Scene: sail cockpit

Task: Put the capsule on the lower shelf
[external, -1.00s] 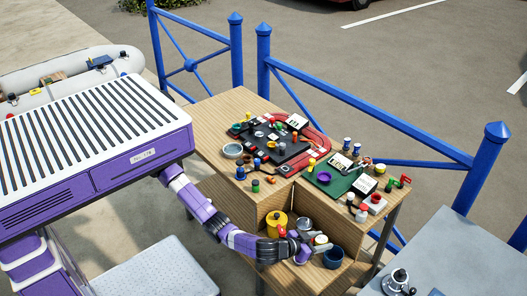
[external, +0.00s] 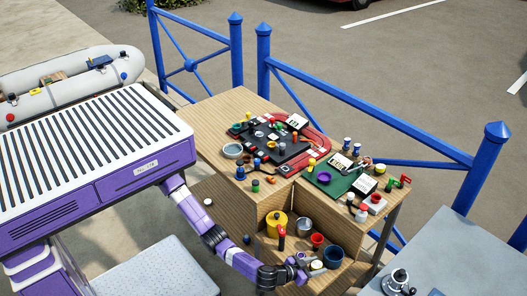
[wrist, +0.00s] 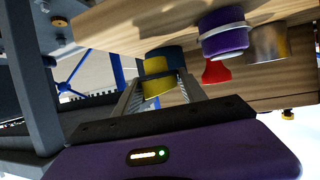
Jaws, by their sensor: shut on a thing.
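My gripper (external: 306,268) is at the front right of the lower shelf (external: 300,292), low and beside a dark blue cup (external: 334,257). In the wrist view its two fingers (wrist: 160,92) are closed on a yellow piece (wrist: 156,79), which I take to be the capsule. In the external view a pale end (external: 317,265) shows at the fingertips. A dark blue shape (wrist: 172,58) sits right behind the yellow piece in the wrist view. I cannot tell whether it is part of it or the cup. Whether the held piece touches the shelf is unclear.
The lower shelf also holds a yellow pot (external: 275,226), a silver pot (external: 304,227), a red cup (external: 317,240) and a red-topped item (external: 282,240). The wooden upper top (external: 215,115) is crowded with small objects. A blue railing (external: 380,115) runs behind.

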